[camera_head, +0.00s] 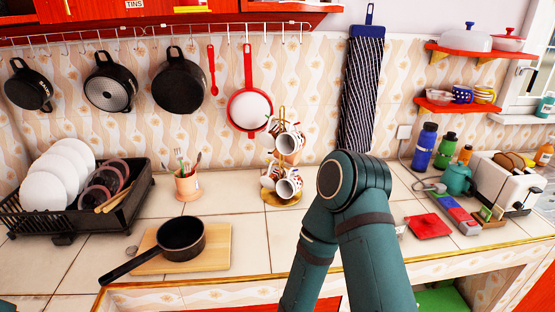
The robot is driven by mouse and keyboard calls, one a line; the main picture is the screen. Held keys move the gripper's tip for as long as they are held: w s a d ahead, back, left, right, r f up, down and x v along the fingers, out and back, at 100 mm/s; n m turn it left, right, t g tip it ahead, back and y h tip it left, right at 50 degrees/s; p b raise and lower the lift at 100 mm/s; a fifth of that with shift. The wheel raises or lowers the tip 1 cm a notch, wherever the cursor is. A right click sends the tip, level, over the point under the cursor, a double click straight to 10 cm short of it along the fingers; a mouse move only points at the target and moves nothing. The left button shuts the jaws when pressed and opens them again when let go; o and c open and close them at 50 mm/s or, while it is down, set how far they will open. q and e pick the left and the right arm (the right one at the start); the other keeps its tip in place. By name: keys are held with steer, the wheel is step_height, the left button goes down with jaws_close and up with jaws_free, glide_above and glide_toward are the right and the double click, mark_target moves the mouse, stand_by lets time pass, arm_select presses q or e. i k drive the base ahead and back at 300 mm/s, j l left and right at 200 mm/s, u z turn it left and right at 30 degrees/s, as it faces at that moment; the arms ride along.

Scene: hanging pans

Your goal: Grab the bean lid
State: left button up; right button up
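I cannot make out anything that is clearly a bean lid. A round red-rimmed pan or lid with a pale face (250,108) hangs on the wall rail by a long red handle. A white domed lid with a blue knob (464,40) sits on the upper right shelf, next to a smaller white and red lidded dish (508,40). A bent teal arm of mine rises from the bottom edge right of the middle and covers part of the counter. Neither of my grippers is in view.
Black pans (180,82) hang at the left. A dish rack (80,200) stands below them. A black saucepan (181,240) rests on a wooden board (215,250). A mug tree (283,165) stands mid-counter. A toaster (500,180) and bottles (424,147) crowd the right.

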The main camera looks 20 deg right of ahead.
mark_target(424, 227)
steer(key=z, duration=1.95)
